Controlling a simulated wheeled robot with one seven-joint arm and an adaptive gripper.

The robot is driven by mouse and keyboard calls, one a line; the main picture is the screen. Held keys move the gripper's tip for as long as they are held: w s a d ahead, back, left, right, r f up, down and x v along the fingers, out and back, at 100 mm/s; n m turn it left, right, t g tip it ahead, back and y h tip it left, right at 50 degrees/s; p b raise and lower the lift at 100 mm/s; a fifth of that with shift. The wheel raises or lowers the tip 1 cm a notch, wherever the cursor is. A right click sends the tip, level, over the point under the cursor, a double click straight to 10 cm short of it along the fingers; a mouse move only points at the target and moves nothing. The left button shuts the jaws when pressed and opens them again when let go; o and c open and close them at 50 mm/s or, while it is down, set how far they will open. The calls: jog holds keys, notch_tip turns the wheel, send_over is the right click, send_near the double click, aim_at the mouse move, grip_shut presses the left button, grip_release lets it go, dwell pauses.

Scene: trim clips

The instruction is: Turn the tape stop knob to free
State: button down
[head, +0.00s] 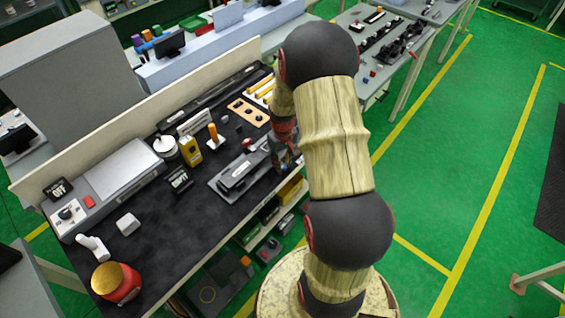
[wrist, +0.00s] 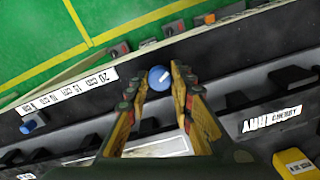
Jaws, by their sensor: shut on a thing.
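A round blue knob (wrist: 159,77) with a white pointer line sits between the fingertips of my gripper (wrist: 160,84) in the wrist view. The two wooden-looking fingers are closed against its sides. The pointer slants up to the right. I cannot read any words beside this knob, so its setting is not clear. In the head view my arm hides much of the gripper, and I cannot make out the held knob.
The dark bench top (head: 150,245) carries a grey device (head: 240,172), a yellow bottle (head: 190,151) and a red jar with a gold lid (head: 116,282). A white label (wrist: 272,119) and a yellow object (wrist: 295,163) lie at the right in the wrist view.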

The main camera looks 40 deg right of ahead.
aim_at(283, 165)
jog(key=shift+m, duration=0.7)
jog(key=c, duration=1.8)
grip_release()
notch_tip(283, 165, up, 12)
